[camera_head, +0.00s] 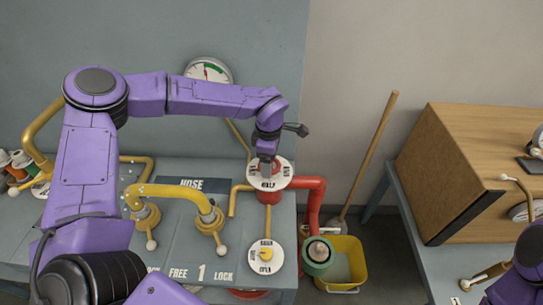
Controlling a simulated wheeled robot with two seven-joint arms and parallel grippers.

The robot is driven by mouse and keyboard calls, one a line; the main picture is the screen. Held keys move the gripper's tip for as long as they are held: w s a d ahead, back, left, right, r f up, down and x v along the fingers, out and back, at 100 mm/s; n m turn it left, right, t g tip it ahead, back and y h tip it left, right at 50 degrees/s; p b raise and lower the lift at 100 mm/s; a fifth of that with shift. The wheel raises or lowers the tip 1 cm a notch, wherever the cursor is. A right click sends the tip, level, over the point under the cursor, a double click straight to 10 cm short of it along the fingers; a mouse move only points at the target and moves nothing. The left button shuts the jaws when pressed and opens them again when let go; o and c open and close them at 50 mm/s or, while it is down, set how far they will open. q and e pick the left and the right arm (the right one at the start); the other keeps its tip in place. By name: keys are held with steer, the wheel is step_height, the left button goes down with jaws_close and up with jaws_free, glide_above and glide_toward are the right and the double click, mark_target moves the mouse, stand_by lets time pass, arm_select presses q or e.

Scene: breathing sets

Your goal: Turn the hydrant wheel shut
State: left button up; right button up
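A white round dial plate (283,180) sits at the red pipe (312,195), with "HALF" and other partly hidden lettering. I take this as the hydrant's dial; my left gripper covers its centre, so the wheel itself cannot be made out. My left gripper (266,158) points down at the middle of the dial, from an arm arching in from the left. Its fingers are too small and covered to tell whether they are open, or whether they touch anything. Of my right arm only a purple part shows at the lower right edge; its gripper is not visible.
A second white dial (265,269) with a yellow knob, marked "OPEN", lies nearer. Yellow pipes (170,190) with levers stand left. A yellow bucket (353,262) and a leaning broom handle (370,150) are right. A wooden cabinet (450,165) stands on a table farther right.

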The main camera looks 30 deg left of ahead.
arm_select(q)
steer(key=shift+w+m, duration=0.1)
steer(key=shift+m, duration=0.2)
steer(key=o, duration=0.8)
steer(key=shift+c, duration=0.2)
steer(key=shift+o, duration=1.4)
steer(key=shift+w+f, duration=0.1)
steer(key=shift+w, duration=0.05)
step_height(320, 180, up, 11)
steer(key=b, duration=0.3)
steer(key=shift+f, duration=0.2)
